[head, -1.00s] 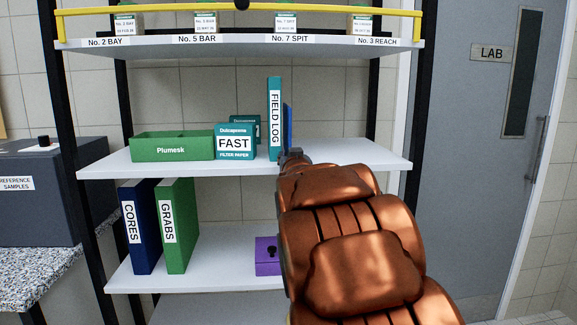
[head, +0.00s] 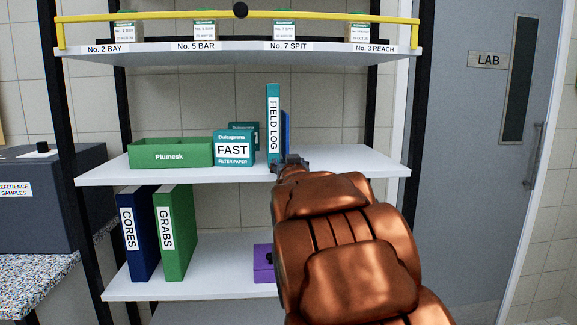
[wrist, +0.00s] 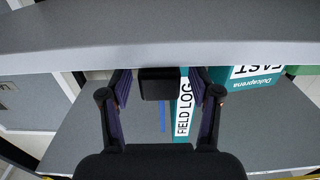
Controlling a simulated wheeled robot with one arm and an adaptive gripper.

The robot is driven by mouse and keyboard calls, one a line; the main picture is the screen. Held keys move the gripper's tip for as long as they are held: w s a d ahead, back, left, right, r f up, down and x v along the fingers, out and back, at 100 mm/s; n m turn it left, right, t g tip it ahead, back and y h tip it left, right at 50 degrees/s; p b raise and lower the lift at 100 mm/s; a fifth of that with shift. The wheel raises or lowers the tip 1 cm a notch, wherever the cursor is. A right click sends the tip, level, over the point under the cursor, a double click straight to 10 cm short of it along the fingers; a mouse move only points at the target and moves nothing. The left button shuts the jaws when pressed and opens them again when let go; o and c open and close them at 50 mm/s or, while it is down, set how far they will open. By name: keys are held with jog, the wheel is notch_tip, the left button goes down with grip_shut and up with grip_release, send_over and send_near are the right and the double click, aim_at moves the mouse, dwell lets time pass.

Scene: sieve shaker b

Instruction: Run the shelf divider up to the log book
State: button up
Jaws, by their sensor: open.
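The log book is a tall teal binder marked FIELD LOG (head: 273,120) standing upright on the middle shelf; its spine also shows in the wrist view (wrist: 184,110). The shelf divider is the thin blue upright plate (head: 287,133) just right of the log book. In the wrist view, where things appear upside down, the blue plate (wrist: 162,117) stands left of the log book with a narrow gap between. My gripper (head: 291,163) is at the front edge of the shelf before the divider. Its fingers (wrist: 160,86) are open, with a dark block between them that I cannot identify.
A FAST filter paper box (head: 233,149) and a green Plumesk bin (head: 171,154) stand left of the log book. The middle shelf (head: 365,162) is clear to the right. A purple block (head: 263,264) is on the lower shelf, and the upper shelf (head: 240,54) overhangs.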

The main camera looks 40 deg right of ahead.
jog(key=v, duration=1.2)
dwell(0.9)
jog(key=s+a+f+n+g+y+p, duration=0.1)
jog(key=s+a+f+g+y+p, duration=0.35)
jog(key=a+f, duration=0.35)
jog(key=s+a+f+n+g+y+p, duration=0.25)
jog(key=s+a+f+g, duration=0.2)
jog(key=a+f, duration=0.35)
jog(key=s+a+f+n+g+y+p, duration=0.1)
jog(key=s+a+g, duration=0.3)
jog(key=s, duration=0.6)
jog(key=s+a+f+n+g+y+p, duration=0.1)
jog(key=s+a+f+n+g+p, duration=0.1)
jog(key=s+a, duration=0.4)
jog(key=s+g+p, duration=0.1)
jog(key=s+g, duration=0.1)
jog(key=s, duration=0.3)
jog(key=shift+s+f+y+p, duration=0.3)
jog(key=shift+s+f+p, duration=0.05)
jog(key=shift+p, duration=0.05)
jog(key=shift+a, duration=0.15)
